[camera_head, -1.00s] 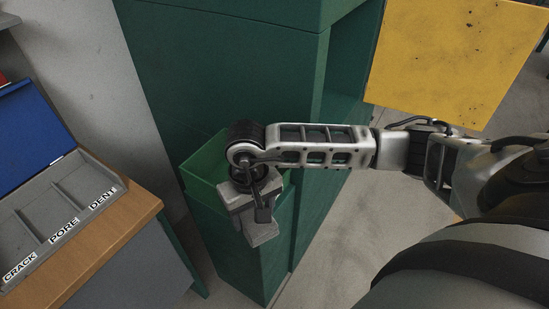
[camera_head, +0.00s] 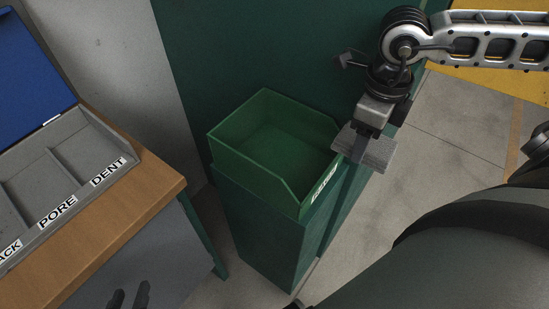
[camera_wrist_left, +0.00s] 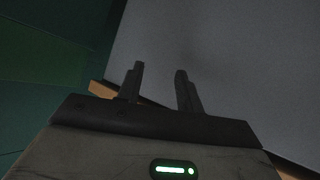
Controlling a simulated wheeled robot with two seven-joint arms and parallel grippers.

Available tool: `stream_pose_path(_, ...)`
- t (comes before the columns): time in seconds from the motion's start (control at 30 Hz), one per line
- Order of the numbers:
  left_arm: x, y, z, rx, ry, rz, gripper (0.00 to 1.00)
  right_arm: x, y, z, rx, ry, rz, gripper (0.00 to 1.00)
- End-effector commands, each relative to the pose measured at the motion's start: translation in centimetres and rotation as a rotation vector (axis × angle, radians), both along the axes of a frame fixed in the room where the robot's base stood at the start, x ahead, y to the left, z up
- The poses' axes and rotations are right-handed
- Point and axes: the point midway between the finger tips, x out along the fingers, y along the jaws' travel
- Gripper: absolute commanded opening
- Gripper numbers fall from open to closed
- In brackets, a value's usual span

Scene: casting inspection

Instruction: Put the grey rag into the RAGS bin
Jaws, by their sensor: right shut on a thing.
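The grey rag (camera_head: 380,153) is a small, flat grey piece in the head view. My right gripper (camera_head: 360,148) is shut on it and holds it just right of the open green bin (camera_head: 240,165), near the bin's right rim. The bin looks empty inside. A white label on its front right side is too slanted to read. My left gripper (camera_head: 130,298) shows only as dark fingertips at the bottom left. In the left wrist view its two fingers (camera_wrist_left: 161,75) stand apart with nothing between them.
The bin stands on a green pedestal (camera_head: 265,230) against a green cabinet (camera_head: 260,45). A wooden bench (camera_head: 150,205) at left carries a grey tray (camera_head: 95,165) marked PORE and DENT. Open floor (camera_head: 440,150) lies to the right.

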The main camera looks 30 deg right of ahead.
Motion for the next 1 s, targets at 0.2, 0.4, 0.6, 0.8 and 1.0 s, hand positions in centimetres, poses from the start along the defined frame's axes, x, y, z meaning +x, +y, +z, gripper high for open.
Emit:
stream_pose_path(0.2,-0.3,-0.1,0.1,0.000,0.006,-0.001,0.36,1.1,0.9,-0.5,0.014,-0.006,-0.031,0.38)
stream_pose_path(0.4,-0.5,0.0,0.4,0.007,0.012,-0.002,0.36,3.3,2.6,-1.5,0.013,-0.005,-0.028,0.38)
stream_pose_path(0.6,-0.6,0.1,0.6,0.016,0.015,-0.003,0.36,6.7,5.1,-3.3,0.011,-0.003,-0.027,0.38)
stream_pose_path(0.8,-0.4,0.2,0.1,0.025,0.019,-0.005,0.36,9.3,7.1,-7.1,0.005,0.002,-0.027,0.38)
stream_pose_path(1.0,-0.1,0.2,0.3,0.026,0.011,-0.006,0.36,10.7,7.9,-9.1,0.003,-0.001,-0.026,0.38)
